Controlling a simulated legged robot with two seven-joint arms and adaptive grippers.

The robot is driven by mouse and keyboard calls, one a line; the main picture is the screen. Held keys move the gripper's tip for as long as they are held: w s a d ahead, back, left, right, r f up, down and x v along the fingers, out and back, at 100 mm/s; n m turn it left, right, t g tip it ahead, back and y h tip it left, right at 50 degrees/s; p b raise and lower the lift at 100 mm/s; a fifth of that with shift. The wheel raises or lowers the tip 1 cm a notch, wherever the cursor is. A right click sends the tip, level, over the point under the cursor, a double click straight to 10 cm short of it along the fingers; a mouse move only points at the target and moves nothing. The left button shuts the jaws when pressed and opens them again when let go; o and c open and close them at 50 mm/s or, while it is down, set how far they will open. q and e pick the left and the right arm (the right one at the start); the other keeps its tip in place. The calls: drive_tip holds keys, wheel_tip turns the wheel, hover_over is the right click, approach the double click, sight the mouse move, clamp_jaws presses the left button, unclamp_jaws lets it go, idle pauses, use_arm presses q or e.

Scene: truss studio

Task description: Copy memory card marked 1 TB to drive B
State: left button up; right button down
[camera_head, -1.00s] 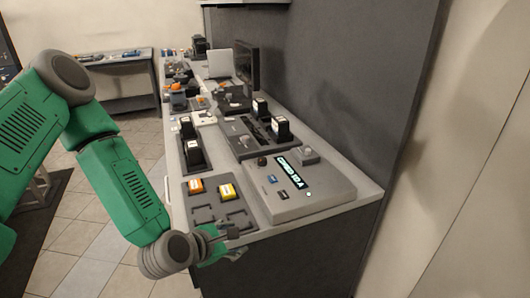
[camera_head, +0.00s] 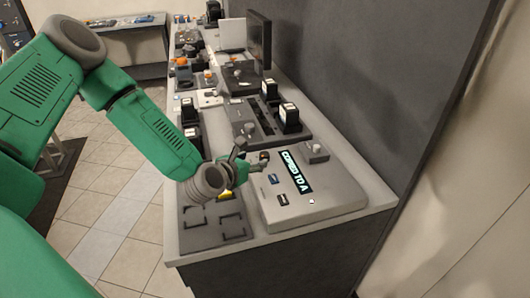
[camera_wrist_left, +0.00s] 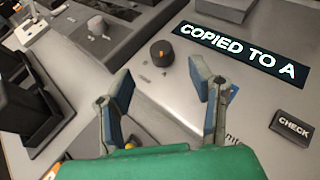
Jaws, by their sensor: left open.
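The copier (camera_head: 335,190) is a grey console whose lit display (camera_head: 296,171) reads "COPIED TO A"; the wrist view's display (camera_wrist_left: 240,50) reads the same. A dark round knob (camera_head: 263,156) with an orange mark (camera_wrist_left: 162,53) sits left of the display. My left gripper (camera_head: 243,158) is open and empty close to the knob. In the left wrist view its two fingers (camera_wrist_left: 163,100) stand apart, with the knob beyond them. A yellow card (camera_head: 225,195) is mostly hidden by my wrist; no "1 TB" mark is readable. My right gripper is out of view.
A dark tray (camera_head: 207,238) with outlined places lies at the front left. A CHECK button (camera_wrist_left: 290,128) is on the console. Black blocks with white labels (camera_head: 289,117) stand upright in a bay behind. A dark wall (camera_head: 360,90) bounds the right side.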

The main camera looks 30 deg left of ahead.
sight(263, 155)
use_arm(q)
drive_tip(key=x, duration=0.8)
drive_tip(key=shift+p, duration=0.3)
clamp_jaws()
